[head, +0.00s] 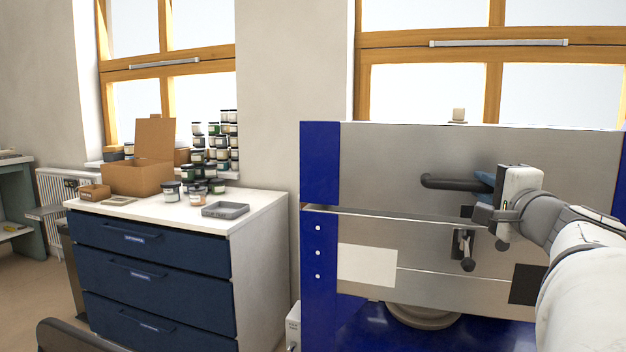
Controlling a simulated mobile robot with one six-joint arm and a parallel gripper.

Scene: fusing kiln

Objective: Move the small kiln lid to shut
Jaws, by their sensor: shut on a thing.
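The kiln lid (400,148) is the upper steel panel with a blue corner, at the right of the head view. It sits just above the blue and steel kiln body (318,290). A thin seam or narrow gap runs between them; I cannot tell if they touch. A black bar handle (450,182) sticks out from the lid's front. My gripper (484,190) is shut on the right part of this handle, and its body hides the handle's right end. A dark latch (466,248) is on the front below the gripper.
A white-topped drawer cabinet (262,203) stands left of the kiln. It bears a cardboard box (138,178), several jars (218,150) and a grey tray (225,210). Windows are behind. Open floor shows at the lower left.

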